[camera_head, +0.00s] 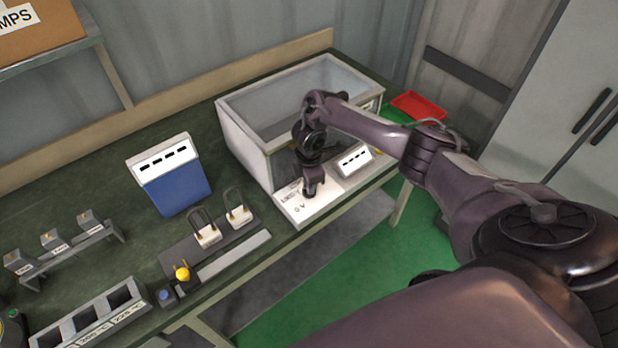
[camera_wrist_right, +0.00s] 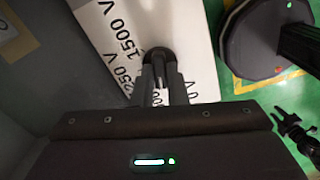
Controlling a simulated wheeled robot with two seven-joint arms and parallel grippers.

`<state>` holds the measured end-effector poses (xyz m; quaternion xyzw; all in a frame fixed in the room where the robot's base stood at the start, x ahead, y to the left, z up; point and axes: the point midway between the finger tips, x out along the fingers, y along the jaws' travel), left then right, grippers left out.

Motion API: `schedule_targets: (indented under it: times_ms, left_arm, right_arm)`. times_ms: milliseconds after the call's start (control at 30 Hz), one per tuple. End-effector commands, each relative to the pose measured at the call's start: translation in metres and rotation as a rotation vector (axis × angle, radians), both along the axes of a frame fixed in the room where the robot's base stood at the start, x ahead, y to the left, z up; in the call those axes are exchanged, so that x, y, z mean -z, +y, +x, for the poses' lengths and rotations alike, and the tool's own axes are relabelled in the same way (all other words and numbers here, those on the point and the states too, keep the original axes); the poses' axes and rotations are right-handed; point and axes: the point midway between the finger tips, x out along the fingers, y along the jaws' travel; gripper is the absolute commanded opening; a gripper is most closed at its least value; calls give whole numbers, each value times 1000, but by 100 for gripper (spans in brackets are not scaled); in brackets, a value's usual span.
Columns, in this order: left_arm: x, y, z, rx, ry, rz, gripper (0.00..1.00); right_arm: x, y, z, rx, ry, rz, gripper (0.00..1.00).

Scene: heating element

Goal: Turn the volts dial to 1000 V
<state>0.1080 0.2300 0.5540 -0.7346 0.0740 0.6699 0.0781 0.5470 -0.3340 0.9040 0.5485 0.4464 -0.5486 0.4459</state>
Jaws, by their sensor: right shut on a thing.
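The volts dial (camera_wrist_right: 158,56) is a dark round knob on a white panel (camera_wrist_right: 196,45) printed with voltage marks. In the right wrist view "1500 V" and "250 V" are readable to the left of the dial, and other marks are partly covered. My right gripper (camera_wrist_right: 164,85) is shut on the dial, with its fingers on either side of the knob. In the head view my right gripper (camera_head: 311,192) points down at the white panel (camera_head: 292,212) at the front of the glass-sided tank (camera_head: 245,140). The dial's pointer is hidden. My left gripper is not in view.
A slotted white box (camera_head: 354,159) stands on the panel right of my gripper. Two padlock-like blocks (camera_head: 207,234), a blue-and-white slotted box (camera_head: 178,185) and a yellow knob (camera_head: 182,273) are to the left on the bench. A red tray (camera_head: 418,106) lies behind the tank's right end.

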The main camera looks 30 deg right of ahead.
Motion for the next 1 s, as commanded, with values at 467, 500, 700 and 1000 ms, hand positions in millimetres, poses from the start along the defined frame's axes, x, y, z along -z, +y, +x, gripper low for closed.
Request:
schedule_targets:
  times_ms: [467,500,700,1000]
  left_arm:
    - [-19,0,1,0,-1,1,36]
    - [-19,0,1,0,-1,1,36]
    - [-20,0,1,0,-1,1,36]
    - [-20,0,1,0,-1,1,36]
  right_arm:
    - [-1,-1,0,222,0,-2,0]
    - [-1,-1,0,228,0,-2,0]
    - [0,-1,0,242,0,-3,0]
    - [0,-1,0,242,0,-3,0]
